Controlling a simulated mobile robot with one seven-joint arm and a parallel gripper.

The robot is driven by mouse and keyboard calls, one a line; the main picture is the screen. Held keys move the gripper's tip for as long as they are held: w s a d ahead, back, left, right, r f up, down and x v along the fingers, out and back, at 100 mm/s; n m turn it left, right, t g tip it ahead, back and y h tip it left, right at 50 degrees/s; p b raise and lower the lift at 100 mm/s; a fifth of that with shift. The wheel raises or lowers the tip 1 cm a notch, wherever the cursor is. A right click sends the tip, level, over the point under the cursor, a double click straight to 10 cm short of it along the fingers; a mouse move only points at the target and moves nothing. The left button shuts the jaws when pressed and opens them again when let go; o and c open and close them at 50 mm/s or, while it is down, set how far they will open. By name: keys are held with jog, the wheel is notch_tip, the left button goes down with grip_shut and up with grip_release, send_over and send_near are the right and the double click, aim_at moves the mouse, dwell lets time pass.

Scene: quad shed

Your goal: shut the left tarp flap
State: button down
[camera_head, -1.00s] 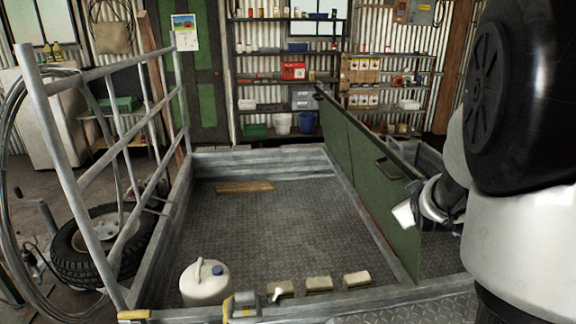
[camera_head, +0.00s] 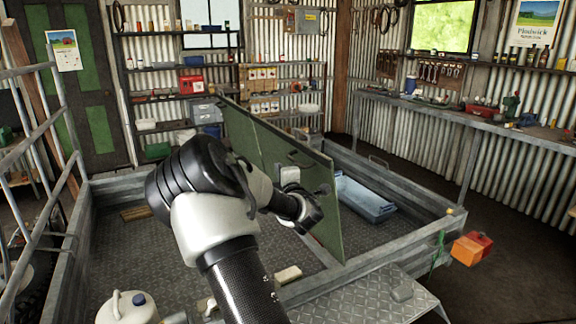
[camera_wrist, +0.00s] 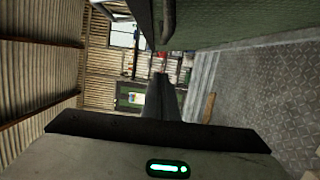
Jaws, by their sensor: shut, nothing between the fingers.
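A green flap (camera_head: 268,150) stands upright along the middle of the trailer bed, between its left and right parts. A dark bar handle (camera_head: 298,159) is near its top edge. The flap fills the top right of the wrist view (camera_wrist: 240,25), with the handle (camera_wrist: 168,22) left of it. My gripper (camera_head: 290,176) is shut and empty, close to the left face of the flap just below the handle. I cannot tell whether it touches the flap. Its shut fingers (camera_wrist: 161,85) point ahead in the wrist view. My arm hides part of the flap's lower left.
A blue tray (camera_head: 365,200) lies right of the flap. A metal rail (camera_head: 45,125) bounds the left side.

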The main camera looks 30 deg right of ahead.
jog(key=d, duration=0.1)
jog(key=w+d, duration=0.1)
jog(key=d, duration=0.1)
jog(key=w+d, duration=0.1)
jog(key=shift+w+d, duration=0.1)
jog(key=shift+d, duration=0.25)
jog(key=shift+d+r, duration=0.1)
jog(key=shift+r, duration=0.05)
